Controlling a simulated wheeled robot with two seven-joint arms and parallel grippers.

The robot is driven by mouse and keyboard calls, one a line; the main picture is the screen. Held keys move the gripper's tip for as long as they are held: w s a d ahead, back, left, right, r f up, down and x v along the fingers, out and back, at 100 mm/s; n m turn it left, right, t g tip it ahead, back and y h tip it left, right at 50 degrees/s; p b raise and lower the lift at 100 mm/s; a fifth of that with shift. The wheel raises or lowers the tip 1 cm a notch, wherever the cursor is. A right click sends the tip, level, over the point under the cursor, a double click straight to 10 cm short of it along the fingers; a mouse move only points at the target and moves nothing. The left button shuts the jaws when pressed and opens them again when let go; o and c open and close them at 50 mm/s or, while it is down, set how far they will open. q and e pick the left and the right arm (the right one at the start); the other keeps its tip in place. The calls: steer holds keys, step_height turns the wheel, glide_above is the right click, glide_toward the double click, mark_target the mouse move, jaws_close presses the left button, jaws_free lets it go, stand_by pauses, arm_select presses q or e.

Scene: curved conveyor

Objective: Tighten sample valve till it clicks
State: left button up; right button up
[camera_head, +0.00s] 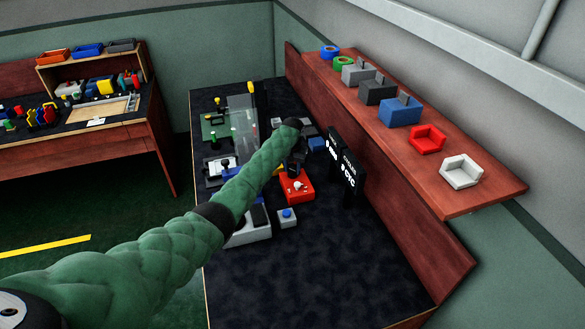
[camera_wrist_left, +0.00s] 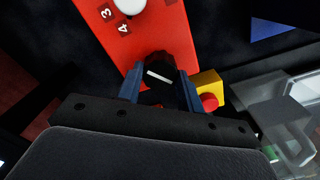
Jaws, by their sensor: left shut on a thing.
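A red panel box (camera_head: 296,187) sits on the dark bench, with a white dial on its top. In the left wrist view the red panel (camera_wrist_left: 165,30) carries a white dial (camera_wrist_left: 130,5) beside tiles marked 3 and 4. A black round knob (camera_wrist_left: 160,66) with a white line stands at the panel's near end. My left gripper (camera_wrist_left: 160,84) is shut on this knob, one finger on each side. In the head view the gripper (camera_head: 295,166) is at the far end of the red box, and the knob is hidden. No label reading sample valve is legible.
A yellow block with a red button (camera_wrist_left: 208,92) is close beside the right finger. A clear panel (camera_head: 241,118) stands behind my arm. Black signs (camera_head: 345,170) rise to the right. The bench's near part (camera_head: 320,270) is clear.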

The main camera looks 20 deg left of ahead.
mark_target(293, 170)
arm_select(q)
steer(key=shift+m, duration=0.9)
arm_select(e)
steer(key=shift+d, duration=0.5)
steer(key=shift+a, duration=0.15)
arm_select(q)
steer(key=o, duration=1)
arm_select(e)
steer(key=shift+a, duration=0.65)
steer(key=shift+d, duration=0.1)
arm_select(q)
steer(key=shift+r, duration=0.3)
step_height(293, 170, up, 6)
steer(key=shift+f+b, duration=0.1)
steer(key=shift+b, duration=1.15)
steer(key=shift+r, duration=0.75)
arm_select(e)
steer(key=w+r, duration=0.2)
steer(key=w, duration=0.3)
steer(key=shift+w+a, duration=0.35)
steer(key=shift+w, duration=0.05)
